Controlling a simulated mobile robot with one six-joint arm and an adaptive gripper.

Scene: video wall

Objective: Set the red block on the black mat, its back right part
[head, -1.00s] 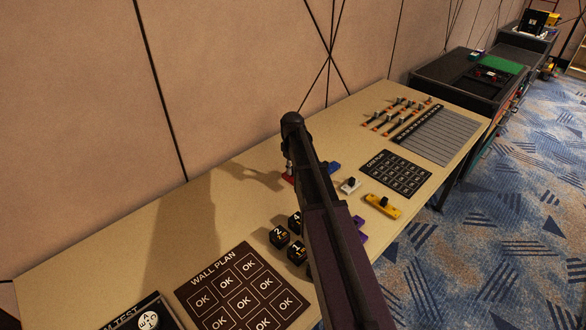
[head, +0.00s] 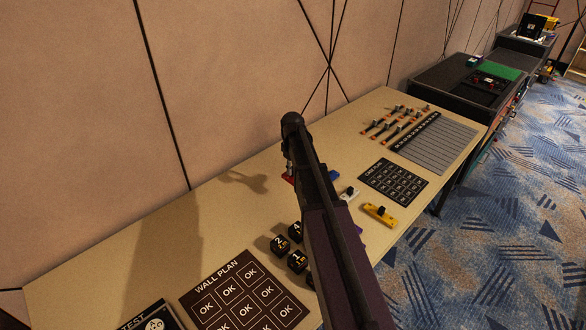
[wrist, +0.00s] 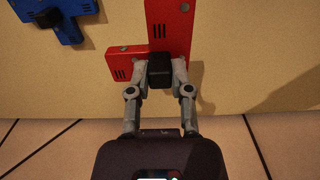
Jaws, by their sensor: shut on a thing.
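The red block shows in the wrist view (wrist: 168,30) as an L-shaped red piece with a black knob. My gripper (wrist: 160,72) is shut on that knob. In the head view my gripper (head: 289,166) is at the far edge of the beige table, and only a sliver of red shows below it, behind my arm. I cannot tell whether the block touches the table. No plain black mat is certain; a dark sheet marked CASE PLAN (head: 393,182) lies to the right, and a dark sheet marked WALL PLAN (head: 243,298) lies at the near left.
A blue piece (wrist: 65,25) lies close beside the red block. White (head: 349,193) and yellow (head: 379,214) pieces and several black numbered cubes (head: 280,244) are on the table. Sliders and a grey striped panel (head: 432,146) lie farther right. The wall is close behind.

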